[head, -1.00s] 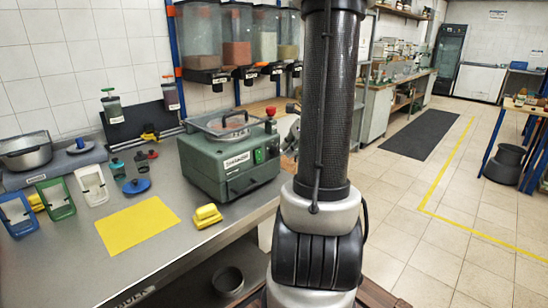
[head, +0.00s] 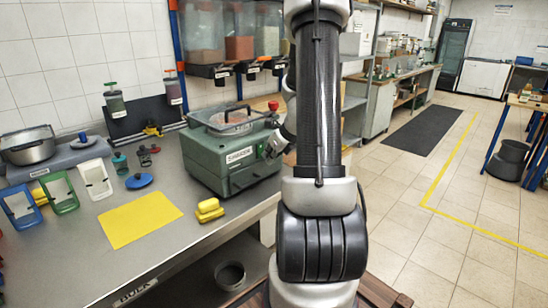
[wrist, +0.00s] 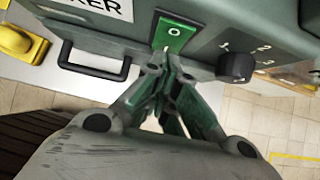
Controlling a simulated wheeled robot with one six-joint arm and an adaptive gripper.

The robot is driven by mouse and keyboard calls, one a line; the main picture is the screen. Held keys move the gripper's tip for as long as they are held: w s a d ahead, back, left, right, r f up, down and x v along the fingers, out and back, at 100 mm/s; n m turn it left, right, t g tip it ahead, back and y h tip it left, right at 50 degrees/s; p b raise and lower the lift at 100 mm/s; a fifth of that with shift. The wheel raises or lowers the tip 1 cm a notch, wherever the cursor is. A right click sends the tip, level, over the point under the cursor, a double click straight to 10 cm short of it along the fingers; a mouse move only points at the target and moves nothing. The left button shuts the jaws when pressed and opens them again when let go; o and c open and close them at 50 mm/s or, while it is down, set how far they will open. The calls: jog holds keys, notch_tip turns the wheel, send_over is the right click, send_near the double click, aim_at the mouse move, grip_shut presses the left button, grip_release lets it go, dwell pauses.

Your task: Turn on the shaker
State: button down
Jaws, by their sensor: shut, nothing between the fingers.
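The shaker (head: 215,160) is a green box with a clear-lidded top, standing at the right end of the steel bench. Its front shows close up in the wrist view. A green switch (wrist: 176,34) marked with a circle is on that front, with a black dial (wrist: 236,67) to its right. My gripper (wrist: 165,62) is shut and empty, its fingertips at the lower edge of the switch. I cannot tell whether they touch it. In the head view my arm's end hides the right part of the shaker's front, including the switch.
A yellow mat (head: 140,218) and a yellow block (head: 208,210) lie on the bench left of the shaker. A black handle (wrist: 92,68) juts from the shaker's front. Dispensers (head: 203,40) hang behind it.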

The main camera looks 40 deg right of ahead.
jog(key=shift+w+f, duration=0.25)
jog(key=shift+w, duration=0.1)
jog(key=shift+r, duration=0.1)
